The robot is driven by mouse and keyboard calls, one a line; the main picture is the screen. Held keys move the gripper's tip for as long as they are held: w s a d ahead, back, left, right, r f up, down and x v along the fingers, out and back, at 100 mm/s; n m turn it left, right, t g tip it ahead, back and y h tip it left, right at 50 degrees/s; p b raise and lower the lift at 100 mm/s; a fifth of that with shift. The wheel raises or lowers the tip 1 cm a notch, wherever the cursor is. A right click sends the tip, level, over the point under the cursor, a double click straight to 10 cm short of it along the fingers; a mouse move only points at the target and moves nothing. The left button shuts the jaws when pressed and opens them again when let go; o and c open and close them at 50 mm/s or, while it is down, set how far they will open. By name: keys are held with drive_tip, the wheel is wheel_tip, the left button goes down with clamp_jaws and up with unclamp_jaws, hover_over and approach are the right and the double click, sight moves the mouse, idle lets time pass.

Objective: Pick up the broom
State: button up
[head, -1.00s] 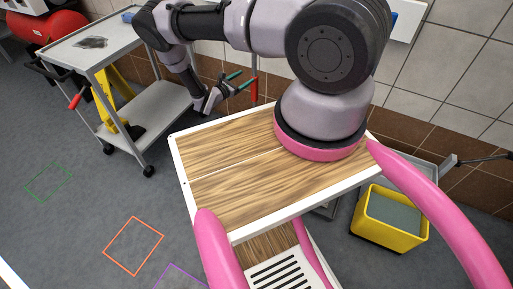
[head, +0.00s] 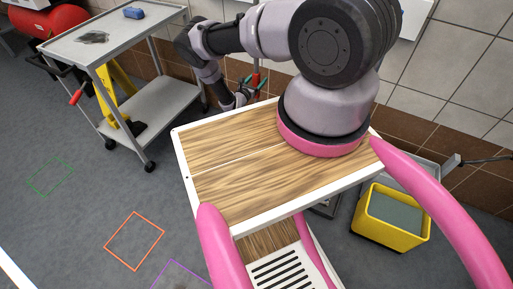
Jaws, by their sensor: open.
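My gripper (head: 253,89) is at the upper middle of the head view, low beyond the far edge of my wooden top. Its green-tipped fingers are apart. A thin upright pole with a red part (head: 257,78) stands by the tiled wall, right at the fingers in the picture. I cannot tell whether it is the broom, or whether it lies between the fingers or behind them. Its lower end is hidden behind my gripper and my top. No broom head shows clearly.
A yellow bucket (head: 391,218) stands at the right by the wall. The floor at the left is clear, with coloured outlines.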

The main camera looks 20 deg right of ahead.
drive_tip(key=shift+x, duration=1.15)
clamp_jaws()
drive_tip(key=shift+r, duration=0.15)
